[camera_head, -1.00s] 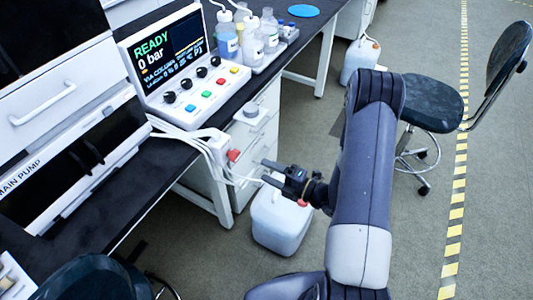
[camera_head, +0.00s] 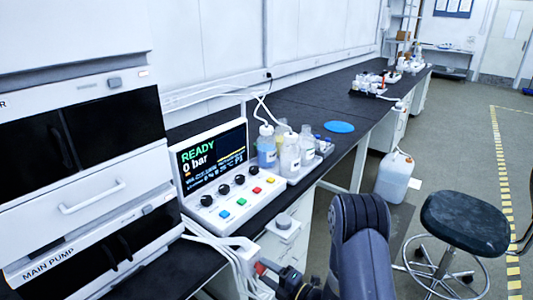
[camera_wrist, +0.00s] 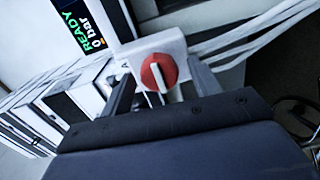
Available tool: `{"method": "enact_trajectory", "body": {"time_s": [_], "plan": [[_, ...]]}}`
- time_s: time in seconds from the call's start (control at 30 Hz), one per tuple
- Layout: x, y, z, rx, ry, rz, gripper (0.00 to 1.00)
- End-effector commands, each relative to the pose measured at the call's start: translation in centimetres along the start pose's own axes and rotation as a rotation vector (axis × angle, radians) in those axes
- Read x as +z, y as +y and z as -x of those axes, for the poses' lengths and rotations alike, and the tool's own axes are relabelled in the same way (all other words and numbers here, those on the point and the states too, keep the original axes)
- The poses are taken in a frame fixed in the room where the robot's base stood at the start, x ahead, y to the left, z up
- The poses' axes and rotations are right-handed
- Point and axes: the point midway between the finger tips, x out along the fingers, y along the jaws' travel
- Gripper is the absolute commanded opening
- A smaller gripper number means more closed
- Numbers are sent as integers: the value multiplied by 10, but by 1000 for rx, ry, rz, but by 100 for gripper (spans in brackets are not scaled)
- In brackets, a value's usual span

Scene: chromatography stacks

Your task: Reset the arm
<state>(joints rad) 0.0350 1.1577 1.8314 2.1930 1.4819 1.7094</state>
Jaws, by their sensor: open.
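My arm shows at the bottom of the head view, and my gripper (camera_head: 272,275) is low in that picture, partly cut off, beside the red knob (camera_head: 260,268). In the wrist view the red rotary knob (camera_wrist: 158,72) with a white bar sits on a white box (camera_wrist: 150,48). My gripper (camera_wrist: 163,86) is open there, with one dark finger on each side of the knob. I cannot tell whether the fingers touch it.
A control panel (camera_head: 213,165) reads READY, 0 bar. Bottles (camera_head: 289,158) stand in a tray on the black bench (camera_head: 300,97). White tubes run beside the knob. A stool (camera_head: 465,222) and a white canister (camera_head: 394,178) stand on the floor to the right.

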Motion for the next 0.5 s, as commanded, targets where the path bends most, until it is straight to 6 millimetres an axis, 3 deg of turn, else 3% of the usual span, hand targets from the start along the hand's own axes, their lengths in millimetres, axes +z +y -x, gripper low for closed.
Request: {"method": "enact_trajectory", "body": {"time_s": [0.33, 0.5], "plan": [[0, 0, 1, 0, 0, 2, 59], [1, 0, 13, -2, -2, -1, 59]]}}
